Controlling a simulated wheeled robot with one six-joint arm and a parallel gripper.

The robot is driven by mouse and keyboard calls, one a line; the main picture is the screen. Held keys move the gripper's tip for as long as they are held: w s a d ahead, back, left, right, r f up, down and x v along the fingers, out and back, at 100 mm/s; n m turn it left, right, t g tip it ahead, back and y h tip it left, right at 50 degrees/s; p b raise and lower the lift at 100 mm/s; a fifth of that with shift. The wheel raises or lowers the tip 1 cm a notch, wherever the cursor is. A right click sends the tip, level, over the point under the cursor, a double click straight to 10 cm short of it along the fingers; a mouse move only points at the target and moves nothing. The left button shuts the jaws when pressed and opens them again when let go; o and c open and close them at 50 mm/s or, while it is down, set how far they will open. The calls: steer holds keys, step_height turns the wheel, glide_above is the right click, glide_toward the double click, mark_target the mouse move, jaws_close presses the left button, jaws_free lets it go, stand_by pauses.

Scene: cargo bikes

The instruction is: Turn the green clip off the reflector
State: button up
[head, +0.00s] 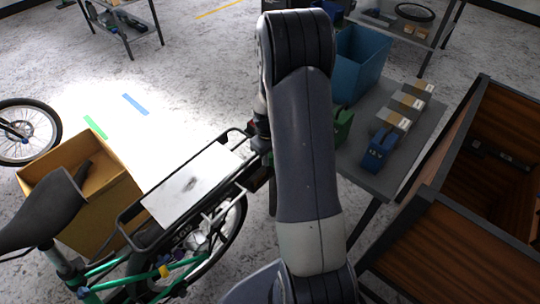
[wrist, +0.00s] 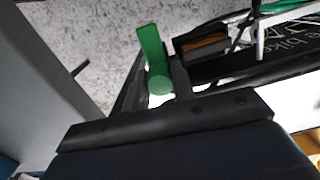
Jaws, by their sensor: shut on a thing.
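The green clip (wrist: 153,62) shows in the wrist view as a flat upright lever with a rounded lower end. My gripper (wrist: 157,84) has its dark fingers on either side of that rounded end and is shut on it. Just right of the clip is a dull orange-brown block in a black frame, which looks like the reflector (wrist: 205,45). I cannot tell whether the clip still touches it. In the head view my arm hides the clip and the reflector, and most of my gripper, at the rear end of the bike's rack (head: 232,145).
The green bike's rack carries a light flat panel (head: 190,183). A cardboard box (head: 112,205) stands behind the bike. Right of my arm, a grey table (head: 410,140) holds a blue bin (head: 358,62), a blue block (head: 380,150) and several small boxes. A wooden cargo box (head: 440,240) is at the right.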

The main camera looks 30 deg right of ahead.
steer(key=shift+n, duration=0.5)
steer(key=o, duration=1)
steer(key=shift+r, duration=0.1)
step_height(320, 180, up, 11)
steer(key=p, duration=0.1)
steer(key=shift+a+f, duration=0.2)
steer(key=shift+w, duration=0.1)
